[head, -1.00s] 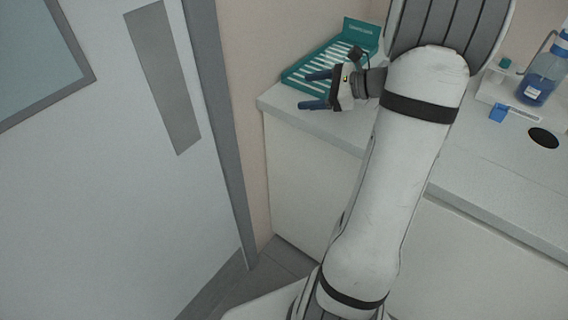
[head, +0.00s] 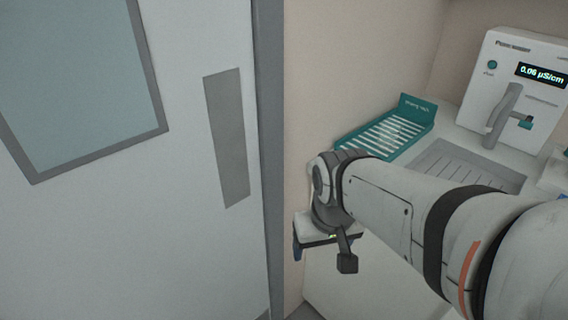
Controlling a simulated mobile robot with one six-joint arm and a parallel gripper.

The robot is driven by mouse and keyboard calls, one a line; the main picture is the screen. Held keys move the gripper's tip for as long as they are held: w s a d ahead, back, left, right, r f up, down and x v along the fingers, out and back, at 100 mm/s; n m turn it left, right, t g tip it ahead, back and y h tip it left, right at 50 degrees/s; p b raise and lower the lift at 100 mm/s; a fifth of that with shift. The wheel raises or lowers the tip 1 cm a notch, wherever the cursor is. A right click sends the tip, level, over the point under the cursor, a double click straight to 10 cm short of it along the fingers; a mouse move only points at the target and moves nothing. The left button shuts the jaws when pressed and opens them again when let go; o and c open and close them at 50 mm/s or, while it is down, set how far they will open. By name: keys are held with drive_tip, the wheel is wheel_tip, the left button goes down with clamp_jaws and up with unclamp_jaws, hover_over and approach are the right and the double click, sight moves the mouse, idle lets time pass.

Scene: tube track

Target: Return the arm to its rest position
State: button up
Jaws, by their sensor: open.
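My arm (head: 400,205) reaches in from the lower right of the head view and is bent at the wrist. My gripper (head: 316,242) hangs at its end, pointing down, in front of the counter's left end and close to the door frame. One blue finger shows at its left side; the other finger is hidden. The jaws are open, and nothing is seen held in them.
A grey door (head: 185,245) with a window fills the left. A teal slotted rack (head: 428,112) lies on the counter behind my wrist. A grey drain grid (head: 470,165) and a white device with a lit display (head: 541,75) stand at the right.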

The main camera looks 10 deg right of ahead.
wheel_tip(320, 180, up, 9)
drive_tip(key=p, duration=0.8)
drive_tip(key=shift+s, duration=0.1)
